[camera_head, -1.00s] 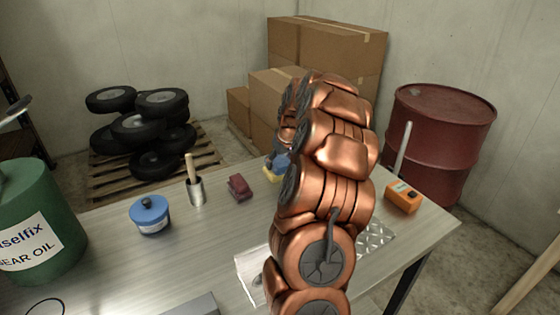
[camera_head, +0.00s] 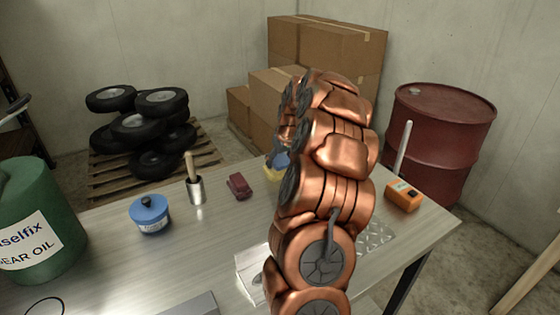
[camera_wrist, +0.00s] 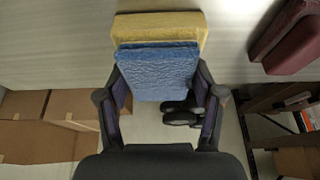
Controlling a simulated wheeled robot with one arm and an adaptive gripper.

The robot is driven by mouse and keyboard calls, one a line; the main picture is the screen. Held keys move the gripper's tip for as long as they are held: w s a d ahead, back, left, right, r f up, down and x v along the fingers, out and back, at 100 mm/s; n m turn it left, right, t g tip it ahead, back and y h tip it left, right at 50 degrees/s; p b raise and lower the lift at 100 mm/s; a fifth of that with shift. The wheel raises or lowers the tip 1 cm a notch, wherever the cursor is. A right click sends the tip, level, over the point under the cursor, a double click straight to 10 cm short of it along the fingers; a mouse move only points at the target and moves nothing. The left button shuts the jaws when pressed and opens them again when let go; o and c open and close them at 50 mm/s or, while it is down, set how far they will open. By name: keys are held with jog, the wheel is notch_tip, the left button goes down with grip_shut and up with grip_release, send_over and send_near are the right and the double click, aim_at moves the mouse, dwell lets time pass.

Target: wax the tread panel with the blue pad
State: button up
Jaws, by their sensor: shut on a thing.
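My gripper (camera_wrist: 160,88) is shut on the blue pad (camera_wrist: 157,68), with a finger on each side of it. A yellow pad (camera_wrist: 160,25) lies right against or just beyond the blue pad at the table; I cannot tell if they touch. In the head view the blue pad (camera_head: 281,159) shows just above the yellow pad (camera_head: 275,174), partly hidden by my arm. The tread panel (camera_head: 375,237), bright with a raised diamond pattern, lies on the table at the front right. My arm hides its middle.
An orange box (camera_head: 402,197) sits at the right edge. Bare table lies between the tin and my arm.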

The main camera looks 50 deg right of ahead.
aim_at(280, 159)
jog(key=shift+r, duration=3.3)
